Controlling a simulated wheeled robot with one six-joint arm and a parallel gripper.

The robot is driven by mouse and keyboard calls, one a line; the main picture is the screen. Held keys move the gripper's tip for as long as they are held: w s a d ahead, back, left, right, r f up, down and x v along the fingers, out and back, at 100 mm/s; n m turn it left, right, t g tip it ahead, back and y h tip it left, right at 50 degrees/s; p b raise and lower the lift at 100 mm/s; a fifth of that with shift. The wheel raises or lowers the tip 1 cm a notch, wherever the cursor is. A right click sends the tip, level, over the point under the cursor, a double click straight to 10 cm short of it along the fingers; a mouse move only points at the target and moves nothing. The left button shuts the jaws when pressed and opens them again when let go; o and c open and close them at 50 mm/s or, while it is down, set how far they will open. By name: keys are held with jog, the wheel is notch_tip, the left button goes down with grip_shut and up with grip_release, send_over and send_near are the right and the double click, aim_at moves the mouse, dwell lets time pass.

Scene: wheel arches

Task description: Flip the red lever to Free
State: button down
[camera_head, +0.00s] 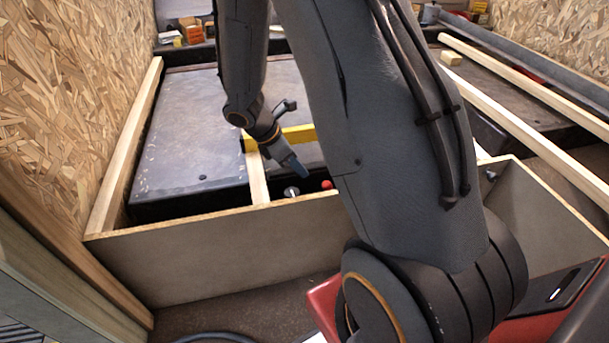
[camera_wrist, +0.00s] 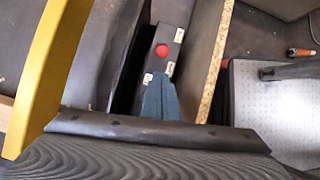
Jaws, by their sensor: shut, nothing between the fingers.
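The red lever shows as a round red knob (camera_head: 326,184), low in the narrow gap behind the near board. In the wrist view the red knob (camera_wrist: 162,50) sits on a dark narrow box (camera_wrist: 173,14) with small pale labels around it, too small to read. My gripper (camera_head: 303,173) is shut and empty, its blue-grey tips pointing down just left of the knob in the head view. In the wrist view my gripper's tips (camera_wrist: 160,76) are a little below the knob in the picture. I cannot tell if they touch the box.
A yellow bar (camera_head: 298,134) stands close behind my gripper. The near board (camera_head: 220,255) and wooden rails (camera_head: 125,150) border the narrow gap. A chipboard wall (camera_head: 75,90) rises at left.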

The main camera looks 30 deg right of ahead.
jog(key=b+x, duration=0.3)
jog(key=x, duration=0.5)
jog(key=shift+d+f, duration=0.25)
jog(key=shift+f, duration=0.05)
jog(key=shift+r, duration=0.1)
